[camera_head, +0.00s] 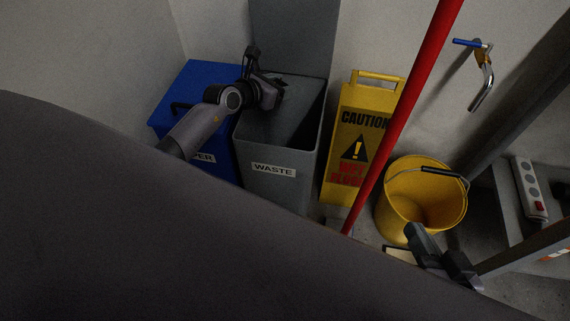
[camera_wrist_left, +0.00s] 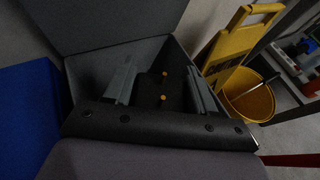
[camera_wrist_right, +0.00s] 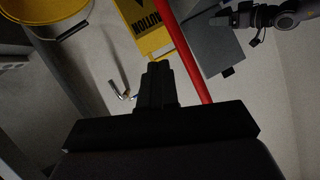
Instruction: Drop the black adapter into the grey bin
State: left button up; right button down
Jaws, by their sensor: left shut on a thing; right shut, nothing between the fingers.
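The grey bin (camera_head: 292,200), labelled WASTE, stands against the back wall with its lid (camera_head: 296,35) raised. My left gripper (camera_head: 270,92) is over its open mouth. In the left wrist view the black adapter (camera_wrist_left: 147,92), with two small orange spots, sits between the fingers of my left gripper (camera_wrist_left: 160,90), which is shut on it. The bin's inside (camera_wrist_left: 85,75) shows around and below the adapter. In the head view I cannot clearly make out the adapter. My right gripper (camera_head: 440,256) is low at the right, shut and empty; its closed fingers show in the right wrist view (camera_wrist_right: 157,82).
A blue bin (camera_head: 200,82) stands left of the grey bin. A yellow caution sign (camera_head: 357,130), a red pole (camera_head: 405,115) and a yellow bucket (camera_head: 395,205) are to the right. A power strip (camera_head: 530,188) lies at the far right. A dark surface fills the lower left.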

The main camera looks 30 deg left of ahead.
pick_arm(q)
jog(key=o, duration=1.1)
jog(key=shift+o, duration=0.2)
pick_arm(e)
jog(key=shift+r, duration=0.1)
pick_arm(q)
jog(key=shift+s+r, duration=0.15)
jog(key=shift+s, duration=0.05)
jog(key=p+v, duration=0.3)
jog(key=v, duration=0.3)
jog(key=shift+s+p, duration=0.3)
jog(key=shift+s, duration=0.05)
pick_arm(e)
jog(key=shift+s+d+r+n+h, duration=0.2)
jog(key=shift+d+h, duration=0.3)
jog(key=shift+d, duration=0.2)
jog(key=shift+s+d+r+n+h, duration=0.1)
jog(key=shift+s+d+h, duration=0.1)
jog(key=shift+d+h, duration=0.4)
pick_arm(q)
jog(key=shift+a+r, duration=0.1)
